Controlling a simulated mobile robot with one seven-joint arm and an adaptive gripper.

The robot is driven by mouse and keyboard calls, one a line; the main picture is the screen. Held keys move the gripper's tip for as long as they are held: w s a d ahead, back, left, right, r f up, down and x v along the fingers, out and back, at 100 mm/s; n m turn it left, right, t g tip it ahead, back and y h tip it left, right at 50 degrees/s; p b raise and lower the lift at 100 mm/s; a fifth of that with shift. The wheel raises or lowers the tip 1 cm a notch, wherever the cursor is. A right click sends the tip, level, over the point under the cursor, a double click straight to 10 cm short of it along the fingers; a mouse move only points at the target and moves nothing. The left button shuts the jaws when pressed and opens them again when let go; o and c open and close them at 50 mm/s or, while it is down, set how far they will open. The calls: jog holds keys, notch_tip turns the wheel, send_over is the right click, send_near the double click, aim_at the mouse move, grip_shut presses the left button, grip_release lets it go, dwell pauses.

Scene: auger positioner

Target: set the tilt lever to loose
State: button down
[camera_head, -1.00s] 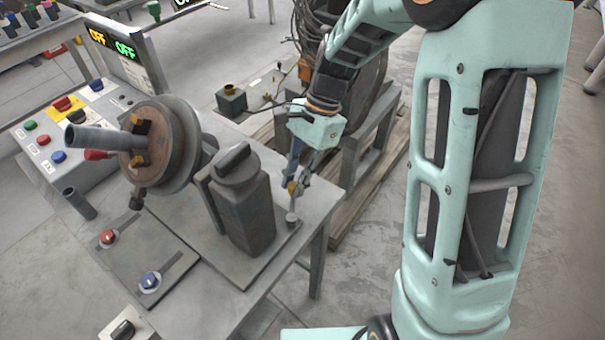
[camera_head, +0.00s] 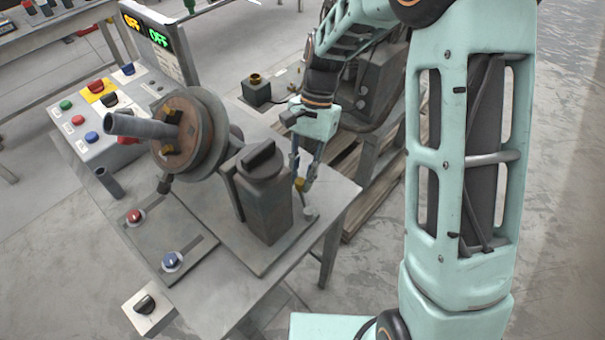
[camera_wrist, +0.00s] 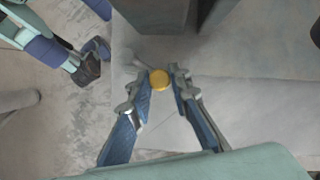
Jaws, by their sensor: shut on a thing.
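The tilt lever shows as a thin grey rod with a yellow knob (camera_head: 299,184) beside the dark grey block of the positioner (camera_head: 264,205). Its grey round base (camera_head: 310,211) is on the plate near the table's right edge. My gripper (camera_head: 303,182) points down, with its fingers around the knob. In the wrist view the yellow knob (camera_wrist: 159,79) sits between the two blue-grey fingertips of my gripper (camera_wrist: 163,82). The jaws are shut on the knob. The lever's rod is mostly hidden below the knob, and no setting mark is readable.
The flanged disc with its tube (camera_head: 188,135) stands left of the block. A button panel (camera_head: 105,115) is at the table's back left, with a display (camera_head: 150,40) reading OFF.

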jog(key=c, duration=1.8)
grip_release()
jog(key=shift+r, duration=0.15)
jog(key=v, duration=1.1)
jog(key=shift+w+r, duration=0.2)
jog(key=shift+r, duration=0.2)
